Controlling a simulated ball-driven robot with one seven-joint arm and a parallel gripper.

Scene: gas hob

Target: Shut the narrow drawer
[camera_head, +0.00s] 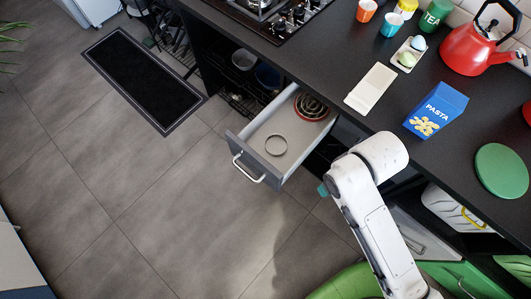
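The narrow drawer (236,150) is pulled out from under the dark worktop, left of my arm. It has a grey front with a light bar handle (247,171) and a pale inside. A metal ring (276,145) and a round coiled red-and-dark item (311,107) lie in it. My white arm comes up from the lower right and bends near the worktop edge, right of the drawer. I cannot make out my gripper; the arm may hide it. A small teal patch shows beside the arm, too small to identify.
The worktop holds a pasta box (436,110), a white board (371,88), a red kettle (470,48), a green round item (501,170) and cups. An open space with pots (244,60) is behind the drawer. The floor left of the drawer is clear except a black mat (143,78).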

